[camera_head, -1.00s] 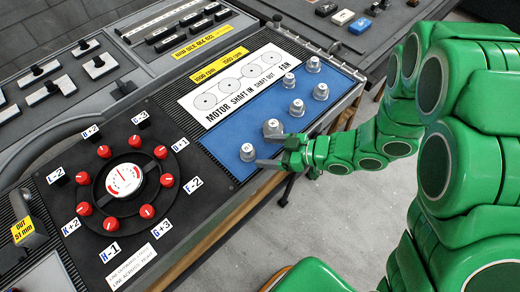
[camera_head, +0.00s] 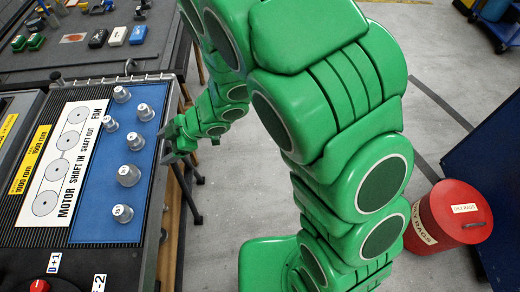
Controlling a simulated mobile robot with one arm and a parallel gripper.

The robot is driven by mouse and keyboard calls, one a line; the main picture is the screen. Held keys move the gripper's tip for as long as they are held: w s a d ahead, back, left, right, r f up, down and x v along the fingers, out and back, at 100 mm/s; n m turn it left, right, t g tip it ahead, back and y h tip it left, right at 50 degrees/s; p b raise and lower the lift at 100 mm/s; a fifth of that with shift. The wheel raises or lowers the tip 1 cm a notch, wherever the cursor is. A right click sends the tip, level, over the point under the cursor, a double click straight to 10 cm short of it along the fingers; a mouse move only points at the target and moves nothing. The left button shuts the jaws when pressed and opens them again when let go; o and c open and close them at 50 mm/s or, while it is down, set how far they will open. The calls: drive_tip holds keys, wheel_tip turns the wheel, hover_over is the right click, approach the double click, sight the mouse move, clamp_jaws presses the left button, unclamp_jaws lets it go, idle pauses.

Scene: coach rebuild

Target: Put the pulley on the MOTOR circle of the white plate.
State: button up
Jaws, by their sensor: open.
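Several grey pulleys with small white labels stand on the blue mat (camera_head: 97,229): a near one (camera_head: 122,214), one behind it (camera_head: 128,176), one in the middle (camera_head: 135,142), and others farther back (camera_head: 145,112). The labels are too small to read surely. The white plate (camera_head: 62,160) lies left of the mat; its circles show no pulley on them. The MOTOR circle (camera_head: 46,203) is the nearest one. My gripper (camera_head: 166,157) is open and appears empty at the mat's right edge, right of the middle pulley and apart from it.
Yellow labels (camera_head: 30,160) lie left of the plate. A dial panel (camera_head: 40,285) is at the bottom left. Small blocks (camera_head: 118,36) lie on the far bench. A red rag bin (camera_head: 450,215) stands on the floor at right. My green arm fills the middle.

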drive_tip(key=w+d+r+m+t+h, duration=0.45)
drive_tip(key=w+d, duration=0.25)
drive_tip(key=d, duration=0.5)
drive_tip(key=w+d+r+m+t+h, duration=0.35)
drive_tip(key=w+d+r, duration=0.3)
drive_tip(key=d, duration=0.65)
drive_tip(key=s+d+r+m+g+h, duration=0.1)
drive_tip(key=s+d+r+m+h, duration=0.15)
drive_tip(key=d, duration=0.35)
drive_tip(key=s+d+r+m+g+h, duration=0.1)
drive_tip(key=s+d+r+m+h, duration=0.15)
drive_tip(key=d, duration=0.35)
drive_tip(key=s+d+r+m+g, duration=0.1)
drive_tip(key=s+d+m+g, duration=0.1)
drive_tip(key=s, duration=0.8)
drive_tip(key=s+d+r+m+g+y, duration=0.1)
drive_tip(key=s+d+m+g, duration=0.2)
drive_tip(key=s, duration=0.7)
drive_tip(key=shift+r+m+g, duration=0.3)
drive_tip(key=shift+r+m, duration=0.05)
drive_tip(key=shift+m, duration=0.55)
drive_tip(key=s+a, duration=0.1)
drive_tip(key=s, duration=0.1)
drive_tip(key=s+a+r+m+g+y, duration=0.1)
drive_tip(key=s, duration=0.2)
drive_tip(key=s+a+g, duration=0.1)
drive_tip(key=s, duration=0.2)
drive_tip(key=shift+s+a+r+y, duration=0.15)
drive_tip(key=shift+s+r+y, duration=0.05)
drive_tip(key=shift+r+y, duration=0.2)
